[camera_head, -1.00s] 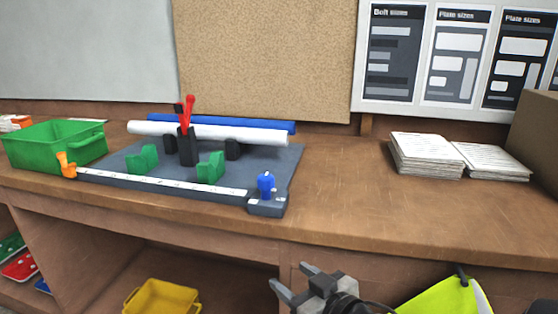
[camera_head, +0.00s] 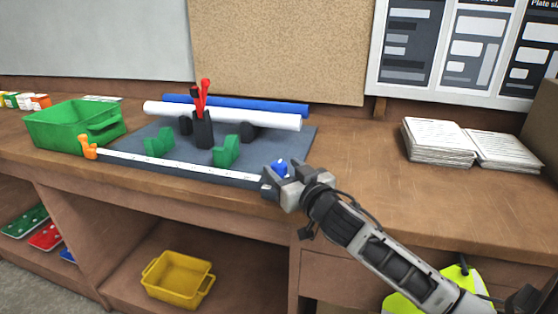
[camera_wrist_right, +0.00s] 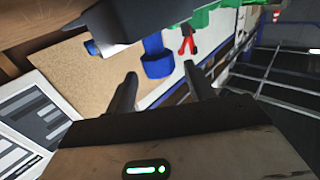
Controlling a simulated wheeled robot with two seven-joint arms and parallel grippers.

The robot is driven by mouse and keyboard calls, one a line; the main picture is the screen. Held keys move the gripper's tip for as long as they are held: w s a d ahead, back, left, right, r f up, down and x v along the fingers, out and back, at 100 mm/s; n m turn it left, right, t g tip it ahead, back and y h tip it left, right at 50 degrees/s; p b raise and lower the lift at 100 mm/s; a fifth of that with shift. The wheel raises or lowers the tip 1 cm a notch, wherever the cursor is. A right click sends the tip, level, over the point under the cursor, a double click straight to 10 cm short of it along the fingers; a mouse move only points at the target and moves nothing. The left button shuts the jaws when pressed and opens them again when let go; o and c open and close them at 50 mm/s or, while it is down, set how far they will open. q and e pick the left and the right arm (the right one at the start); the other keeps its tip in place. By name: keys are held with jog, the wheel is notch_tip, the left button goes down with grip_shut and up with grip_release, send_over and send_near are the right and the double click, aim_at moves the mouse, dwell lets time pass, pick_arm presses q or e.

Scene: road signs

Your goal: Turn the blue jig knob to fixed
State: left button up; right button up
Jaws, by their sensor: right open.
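The blue knob (camera_head: 280,167) stands at the right front corner of the dark grey jig plate (camera_head: 290,150) on the bench. My right gripper (camera_head: 277,180) is at that corner, open, and partly covers the knob. In the right wrist view the blue knob (camera_wrist_right: 157,62) shows between and just beyond the two spread fingers of the gripper (camera_wrist_right: 162,78); I cannot tell whether they touch it. No fixed marking by the knob is readable. My left gripper is not in view.
A white ruler strip (camera_head: 180,166) with an orange stop (camera_head: 88,148) runs along the jig's front. Green blocks (camera_head: 226,151), a red-handled clamp (camera_head: 203,125) and white roll (camera_head: 225,116) lie behind. A green bin (camera_head: 70,130) stands left. The bench right of the jig is clear up to paper stacks (camera_head: 438,143).

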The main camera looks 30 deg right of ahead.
aim_at(283, 168)
jog(key=shift+w+d, duration=0.15)
jog(key=shift+w, duration=1.35)
jog(key=c, duration=0.9)
jog(key=shift+c, duration=0.2)
